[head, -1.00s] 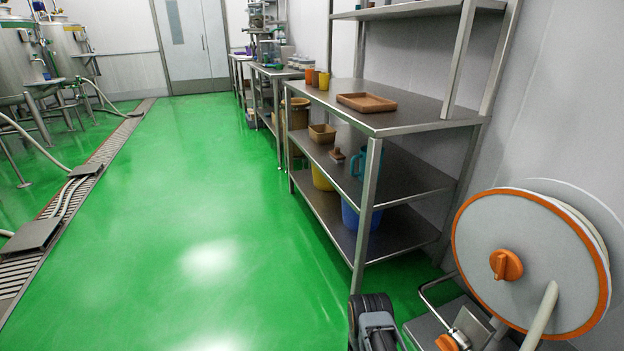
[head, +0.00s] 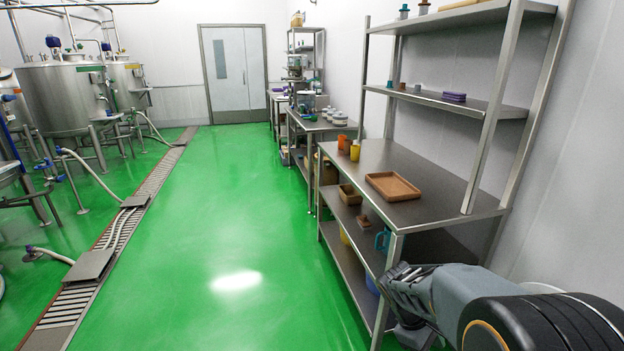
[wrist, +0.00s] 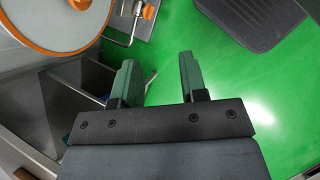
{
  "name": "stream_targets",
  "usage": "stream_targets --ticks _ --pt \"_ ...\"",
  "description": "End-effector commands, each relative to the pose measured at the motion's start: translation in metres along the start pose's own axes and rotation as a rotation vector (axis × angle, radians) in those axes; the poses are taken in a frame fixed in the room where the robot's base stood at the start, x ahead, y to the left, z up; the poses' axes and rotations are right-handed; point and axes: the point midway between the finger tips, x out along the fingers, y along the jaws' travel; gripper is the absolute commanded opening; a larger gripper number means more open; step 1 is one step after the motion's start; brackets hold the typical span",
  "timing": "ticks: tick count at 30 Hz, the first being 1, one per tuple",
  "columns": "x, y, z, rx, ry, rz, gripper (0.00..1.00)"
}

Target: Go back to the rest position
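My gripper (wrist: 160,82) shows in the wrist view with its two green-and-black fingers spread apart. Nothing is between them; green floor and a thin metal rod show beyond the gap. In the head view my arm reaches in from the lower right corner, in front of the near end of the steel shelf unit (head: 365,160). In the wrist view a round white reel with an orange rim (wrist: 58,20) lies at the upper left, apart from the fingers.
The shelf unit bears a brown tray (head: 393,186), orange and yellow cups (head: 354,151), and a teal jug (head: 382,240) below. Steel tanks (head: 65,98) stand at the left behind a floor drain (head: 120,220). The green floor (head: 225,230) between is clear.

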Motion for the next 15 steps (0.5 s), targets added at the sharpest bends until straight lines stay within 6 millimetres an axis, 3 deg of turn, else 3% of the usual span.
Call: stream_targets --ticks 1,6,10,15 --pt "-0.042 -0.004 0.02 0.102 0.092 -0.01 0.39" --pt "-0.115 -0.028 0.048 0.403 0.357 -0.095 0.39" --pt "-0.155 -0.042 0.063 0.57 0.514 -0.165 0.39" --pt "-0.185 -0.053 0.074 0.699 0.642 -0.238 0.39"
